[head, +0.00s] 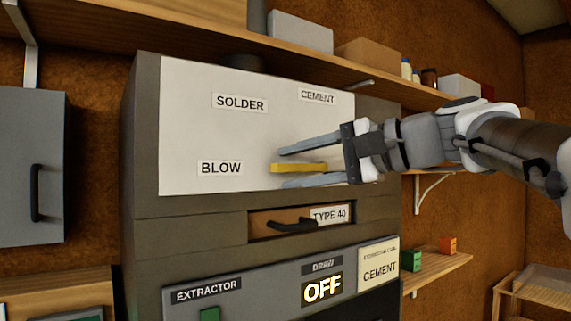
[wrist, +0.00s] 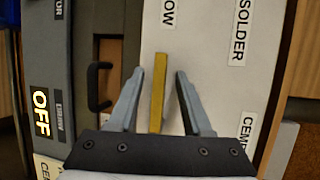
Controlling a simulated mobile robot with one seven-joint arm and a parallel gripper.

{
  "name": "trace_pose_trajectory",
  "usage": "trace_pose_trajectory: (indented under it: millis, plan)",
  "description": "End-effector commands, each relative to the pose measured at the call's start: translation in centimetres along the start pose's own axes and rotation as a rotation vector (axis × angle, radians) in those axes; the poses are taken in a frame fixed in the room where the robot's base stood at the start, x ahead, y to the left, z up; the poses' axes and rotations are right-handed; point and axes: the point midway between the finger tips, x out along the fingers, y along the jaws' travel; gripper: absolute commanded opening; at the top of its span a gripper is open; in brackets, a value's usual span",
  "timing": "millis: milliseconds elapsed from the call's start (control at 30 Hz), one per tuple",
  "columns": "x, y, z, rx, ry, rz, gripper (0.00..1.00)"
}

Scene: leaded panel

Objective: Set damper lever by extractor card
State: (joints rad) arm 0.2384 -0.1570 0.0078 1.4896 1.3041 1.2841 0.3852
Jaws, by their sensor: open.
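The damper lever is a yellow bar (head: 300,168) on a white plate (head: 215,125) marked SOLDER, CEMENT and BLOW. It lies roughly level, its left end just right of the BLOW label (head: 221,168). The CEMENT label (head: 318,96) is at upper right. The extractor card (head: 379,267) reads CEMENT on the lower grey panel. My gripper (head: 279,168) is open, with one finger above and one below the lever. In the wrist view the lever (wrist: 158,92) runs between the spread fingers (wrist: 158,75), with gaps on both sides. Its right end is hidden by my gripper in the head view.
Below the plate is a drawer with a black handle (head: 292,226) marked TYPE 40. The EXTRACTOR panel (head: 240,300) shows a lit OFF display (head: 322,289) and a green part (head: 209,315). A shelf (head: 250,42) with boxes runs above. A grey cabinet (head: 30,170) hangs at left.

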Motion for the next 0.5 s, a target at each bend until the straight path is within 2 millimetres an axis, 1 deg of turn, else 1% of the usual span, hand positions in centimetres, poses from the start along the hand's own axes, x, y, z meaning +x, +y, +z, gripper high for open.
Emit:
trace_pose_trajectory:
  millis: [133,167,300,367,400,433,500]
  plan:
    - [0.0,0.02,0.0,0.0,0.0,0.0,0.5]
    - [0.0,0.02,0.0,0.0,0.0,0.0,0.48]
    - [-0.02,0.01,0.01,0.0,0.0,0.0,0.23]
    - [-0.03,0.01,0.01,0.0,0.0,0.0,0.12]
    - [-0.03,0.01,0.01,0.0,0.0,0.0,0.05]
    - [-0.03,0.01,0.01,0.0,0.0,0.0,0.0]
    - [-0.04,0.01,0.01,0.0,0.0,0.0,0.0]
